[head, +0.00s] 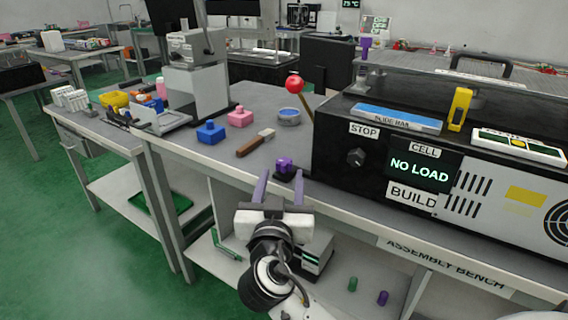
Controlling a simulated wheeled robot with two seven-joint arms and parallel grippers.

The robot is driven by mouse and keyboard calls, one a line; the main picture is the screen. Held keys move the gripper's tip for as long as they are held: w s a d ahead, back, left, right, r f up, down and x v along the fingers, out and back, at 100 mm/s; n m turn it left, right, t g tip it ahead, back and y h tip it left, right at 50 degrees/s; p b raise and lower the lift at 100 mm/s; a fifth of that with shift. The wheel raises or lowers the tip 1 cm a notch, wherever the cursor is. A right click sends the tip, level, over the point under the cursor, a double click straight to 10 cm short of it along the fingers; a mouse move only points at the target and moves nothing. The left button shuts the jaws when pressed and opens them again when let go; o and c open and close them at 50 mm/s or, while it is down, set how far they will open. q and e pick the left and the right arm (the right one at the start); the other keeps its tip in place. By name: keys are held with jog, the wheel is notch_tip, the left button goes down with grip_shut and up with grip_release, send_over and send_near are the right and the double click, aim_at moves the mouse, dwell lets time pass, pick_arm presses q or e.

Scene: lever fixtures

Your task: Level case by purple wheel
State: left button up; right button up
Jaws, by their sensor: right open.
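A long black case (335,155) with a lit "NO LOAD" display (419,169) stands on the right of the bench. A small purple wheel or knob (284,163) on a dark base sits at the bench's front edge, just left of the case. A pale level-like strip (490,143) with a yellow-green middle lies along the case's top front; its reading is too small to tell. My right gripper (282,176) is open, its two fingers pointing at the purple part, close to it. I cannot tell whether they touch. My left gripper is not in view.
A red-ball lever (295,85) rises behind the case's left end. A lower shelf is under the bench.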

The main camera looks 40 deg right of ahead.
aim_at(282, 168)
jog(key=x, duration=0.6)
jog(key=shift+w, duration=0.1)
jog(key=shift+c, duration=0.5)
jog(key=c, duration=1)
jog(key=shift+o, duration=0.2)
jog(key=shift+f+b, duration=0.25)
jog(key=shift+b, duration=0.15)
jog(key=shift+m+g+h+b, duration=0.45)
jog(key=shift+m+g+h, duration=0.05)
jog(key=shift+h, duration=0.1)
jog(key=shift+r+g+b, duration=0.15)
jog(key=shift+g+b, duration=0.15)
jog(key=shift+m+h, duration=0.3)
